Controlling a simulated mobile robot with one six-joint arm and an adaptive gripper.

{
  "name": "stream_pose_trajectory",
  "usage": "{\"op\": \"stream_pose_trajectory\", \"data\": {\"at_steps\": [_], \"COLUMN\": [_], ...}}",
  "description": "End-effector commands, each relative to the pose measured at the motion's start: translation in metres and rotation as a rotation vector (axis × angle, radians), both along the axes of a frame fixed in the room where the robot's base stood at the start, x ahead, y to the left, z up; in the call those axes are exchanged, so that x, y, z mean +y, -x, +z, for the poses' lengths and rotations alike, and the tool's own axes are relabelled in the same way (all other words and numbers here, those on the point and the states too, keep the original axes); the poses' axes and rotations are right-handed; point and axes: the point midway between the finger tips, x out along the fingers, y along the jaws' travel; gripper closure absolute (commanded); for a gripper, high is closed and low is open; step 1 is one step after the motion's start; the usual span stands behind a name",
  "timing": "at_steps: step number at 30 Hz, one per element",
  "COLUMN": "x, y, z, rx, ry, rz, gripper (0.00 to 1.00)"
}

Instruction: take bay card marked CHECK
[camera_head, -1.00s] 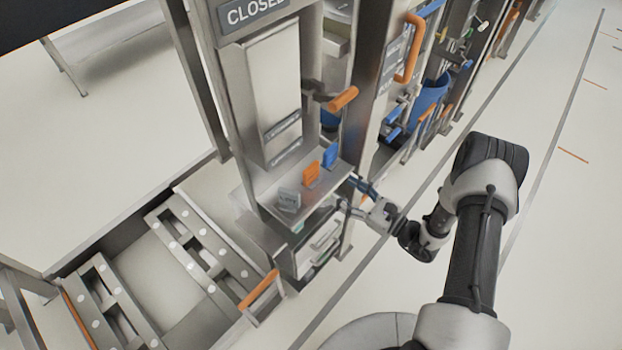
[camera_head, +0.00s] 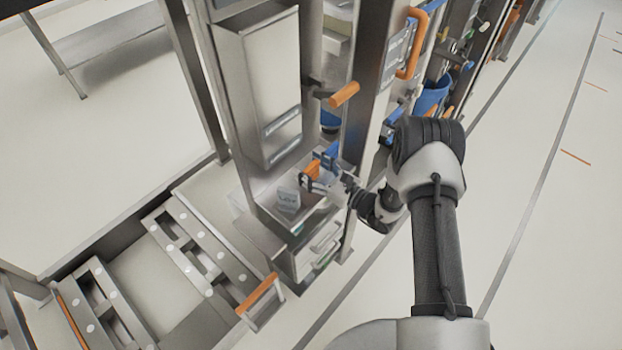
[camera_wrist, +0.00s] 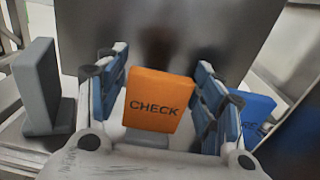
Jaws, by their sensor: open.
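The orange card marked CHECK (camera_wrist: 158,100) stands upright between the two open fingers of my gripper (camera_wrist: 160,92) in the wrist view. A gap shows on each side of the card, so the fingers appear apart from it. In the head view my gripper (camera_head: 318,178) is at the small shelf, and the orange card (camera_head: 312,170) is partly hidden by it. A grey card (camera_wrist: 38,85) stands to the left of the fingers, and a blue card (camera_wrist: 252,115) is to the right, partly hidden by the right finger.
The grey card (camera_head: 288,199) stands on the metal shelf (camera_head: 262,196) near its left end. A cabinet front (camera_head: 262,90) rises behind the shelf. An orange handle (camera_head: 344,95) juts out above the shelf. Open floor (camera_head: 545,230) lies to the right.

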Motion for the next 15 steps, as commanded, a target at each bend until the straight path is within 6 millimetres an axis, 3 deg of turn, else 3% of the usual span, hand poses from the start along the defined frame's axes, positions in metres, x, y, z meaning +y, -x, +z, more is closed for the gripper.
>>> {"op": "stream_pose_trajectory", "data": {"at_steps": [6, 15], "x": [0.0, -0.0002], "y": [-0.0004, -0.0001], "z": [0.0006, 0.0005], "rx": [0.0, 0.0], "ry": [0.0, 0.0], "rz": [0.0, 0.0], "gripper": [0.4, 0.6]}}
